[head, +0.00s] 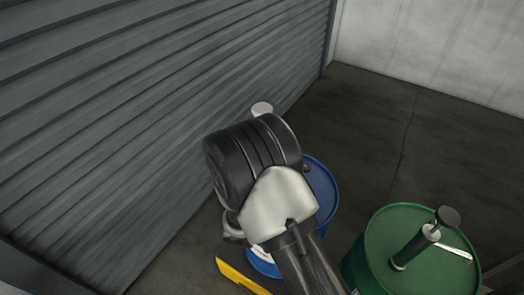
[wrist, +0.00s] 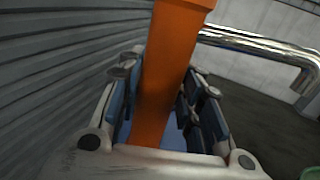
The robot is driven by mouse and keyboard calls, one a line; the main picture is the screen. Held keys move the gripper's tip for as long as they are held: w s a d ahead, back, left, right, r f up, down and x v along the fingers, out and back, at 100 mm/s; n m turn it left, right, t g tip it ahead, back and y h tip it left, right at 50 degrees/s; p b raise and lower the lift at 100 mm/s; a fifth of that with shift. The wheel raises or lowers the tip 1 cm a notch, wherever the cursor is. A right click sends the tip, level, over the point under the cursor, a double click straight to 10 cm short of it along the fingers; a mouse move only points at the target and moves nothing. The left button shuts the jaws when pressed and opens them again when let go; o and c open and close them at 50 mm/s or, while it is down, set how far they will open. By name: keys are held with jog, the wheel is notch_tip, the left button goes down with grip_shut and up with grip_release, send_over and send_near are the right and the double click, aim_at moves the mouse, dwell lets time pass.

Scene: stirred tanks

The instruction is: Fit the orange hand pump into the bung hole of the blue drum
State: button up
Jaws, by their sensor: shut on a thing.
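The orange hand pump (wrist: 165,65) stands between the jaws in the wrist view, and my gripper (wrist: 162,85) is shut on it. A bent chrome spout (wrist: 265,45) extends to the right from behind it. The blue drum (head: 325,192) is in the middle of the head view, largely covered by my arm; a bit of blue also shows below the pump in the wrist view (wrist: 176,140). The bung hole and the pump's lower end are hidden, so I cannot tell whether they meet. My gripper's jaws are hidden behind my arm in the head view.
A green drum (head: 376,258) stands close on the right, with a dark-knobbed pump (head: 417,245) upright in it. A grey ribbed shutter (head: 130,110) is close on the left. A yellow strip (head: 240,278) lies low in front. Bare floor (head: 375,125) lies behind the drums.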

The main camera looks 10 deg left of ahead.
jog(key=shift+f, duration=2.5)
jog(key=shift+f, duration=1.95)
jog(key=o, duration=1)
jog(key=shift+f, duration=0.1)
jog(key=shift+f, duration=0.1)
jog(key=shift+s, duration=0.1)
